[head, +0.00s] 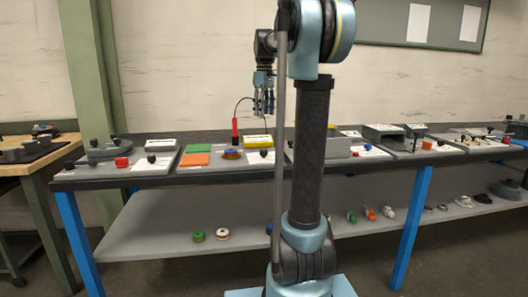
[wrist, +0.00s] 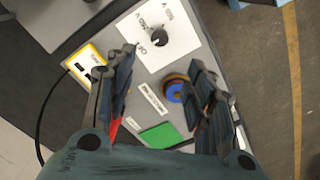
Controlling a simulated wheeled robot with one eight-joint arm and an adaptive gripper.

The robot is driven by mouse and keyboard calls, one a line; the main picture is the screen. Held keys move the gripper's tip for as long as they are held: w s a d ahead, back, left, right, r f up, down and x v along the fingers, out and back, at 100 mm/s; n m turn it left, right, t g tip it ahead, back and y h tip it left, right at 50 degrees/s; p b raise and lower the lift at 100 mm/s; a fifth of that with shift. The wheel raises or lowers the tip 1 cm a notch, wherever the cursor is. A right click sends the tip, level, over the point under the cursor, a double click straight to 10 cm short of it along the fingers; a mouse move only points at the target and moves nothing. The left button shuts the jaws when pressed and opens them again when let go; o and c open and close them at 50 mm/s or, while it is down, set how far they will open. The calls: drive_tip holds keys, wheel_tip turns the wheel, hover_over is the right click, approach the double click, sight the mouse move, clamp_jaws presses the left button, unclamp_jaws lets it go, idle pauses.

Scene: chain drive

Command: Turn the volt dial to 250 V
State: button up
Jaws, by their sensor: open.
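The volt dial is a black knob (wrist: 158,40) on a white plate (wrist: 182,38) with printed labels, one reading 250 V. In the head view the knob (head: 264,153) stands on its plate at the front of the bench panel. Which label the knob points to is too small to tell. My gripper (wrist: 162,60) is open and empty, its two fingers spread either side of the lower plate area in the wrist view. In the head view my gripper (head: 263,105) hangs above the panel, clear of the dial and not touching it.
A yellow-framed meter (head: 257,140) is behind the dial, with a red probe (head: 235,131) standing upright on a black cable. A blue-centred ring (head: 230,152), orange block (head: 197,148) and green block (head: 195,158) lie left.

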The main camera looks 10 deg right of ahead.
sight(264, 150)
wheel_tip(264, 150, down, 17)
drive_tip(key=shift+f, duration=0.15)
idle(0.5)
drive_tip(key=c, duration=1.1)
